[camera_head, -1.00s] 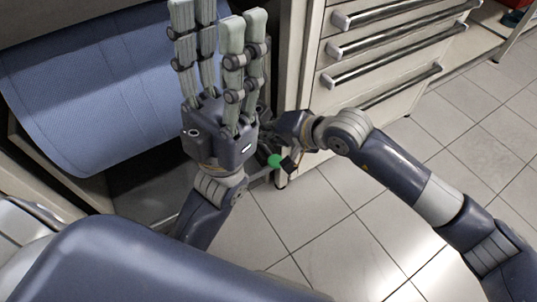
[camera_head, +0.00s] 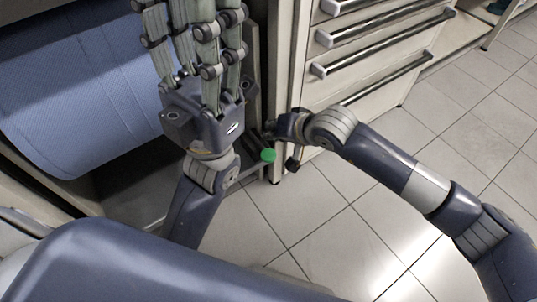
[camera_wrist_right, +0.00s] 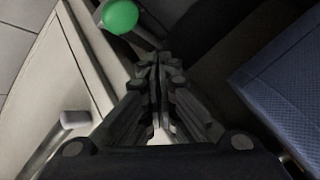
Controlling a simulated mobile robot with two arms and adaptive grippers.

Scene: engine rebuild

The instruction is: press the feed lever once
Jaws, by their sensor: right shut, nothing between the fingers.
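The feed lever ends in a green knob (camera_head: 267,155), low beside the blue paper roll's holder and near the cabinet's front corner. In the right wrist view the green knob (camera_wrist_right: 120,16) is at the upper left. My right gripper (camera_wrist_right: 155,62) is shut and empty there, its tips pointing past the knob's right side with a visible gap in the picture. In the head view my right gripper's fingers are mostly hidden near the cabinet corner, just above the knob. My left gripper (camera_head: 195,25) points up in front of the roll, its fingers apart and empty, tips cut off by the frame.
The big blue roll (camera_head: 75,95) fills the left. A beige drawer cabinet (camera_head: 385,75) with metal bar handles stands on the right, close to my right wrist. The tiled floor (camera_head: 340,240) is clear below.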

